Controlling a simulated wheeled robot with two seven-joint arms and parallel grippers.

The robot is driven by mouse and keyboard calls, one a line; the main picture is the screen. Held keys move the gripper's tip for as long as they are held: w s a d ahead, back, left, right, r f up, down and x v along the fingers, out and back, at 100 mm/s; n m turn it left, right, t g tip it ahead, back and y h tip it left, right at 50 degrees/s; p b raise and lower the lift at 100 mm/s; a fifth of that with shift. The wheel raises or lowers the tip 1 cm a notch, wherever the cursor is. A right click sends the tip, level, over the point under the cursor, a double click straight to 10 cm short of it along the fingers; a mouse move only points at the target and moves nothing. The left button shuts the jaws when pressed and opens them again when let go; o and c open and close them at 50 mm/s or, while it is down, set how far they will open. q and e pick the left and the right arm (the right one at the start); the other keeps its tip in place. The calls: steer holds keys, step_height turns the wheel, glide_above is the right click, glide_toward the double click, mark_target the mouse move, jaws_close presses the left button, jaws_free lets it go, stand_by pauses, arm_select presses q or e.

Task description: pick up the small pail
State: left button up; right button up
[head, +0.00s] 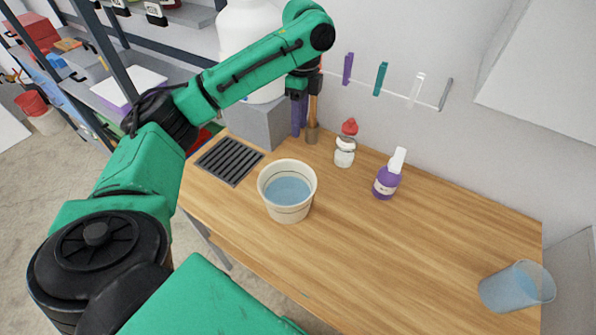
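A small cream pail (290,212) with a blue inside stands upright on the wooden table, left of the middle. I take it to be the small pail. My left arm arches over the left side, and its dark wrist ends at the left gripper (300,112), behind and above the pail near the wall. The gripper is apart from the pail. Its fingers are small and overlap other items, so I cannot tell whether they are open or shut. My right gripper is not in view.
A purple bottle (385,184) and a red-topped white bottle (345,152) stand behind the pail. A dark grate (229,161) lies left of it. A translucent blue cup (512,289) is at the right end. The table between pail and cup is clear.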

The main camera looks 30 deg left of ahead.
arm_select(q)
step_height(320, 180, down, 3)
steer(key=b, duration=0.3)
glide_toward(297, 176)
steer(key=shift+s+f, duration=0.1)
steer(key=shift+f, duration=0.1)
steer(key=f+p, duration=0.1)
steer(key=f, duration=0.4)
steer(key=f+p, duration=0.1)
steer(key=f, duration=0.2)
steer(key=shift+s+p, duration=0.3)
steer(key=shift+p, duration=0.05)
steer(key=shift+f, duration=0.35)
jaws_close()
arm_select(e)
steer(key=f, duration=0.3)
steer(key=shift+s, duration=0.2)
arm_select(q)
steer(key=shift+r, duration=0.1)
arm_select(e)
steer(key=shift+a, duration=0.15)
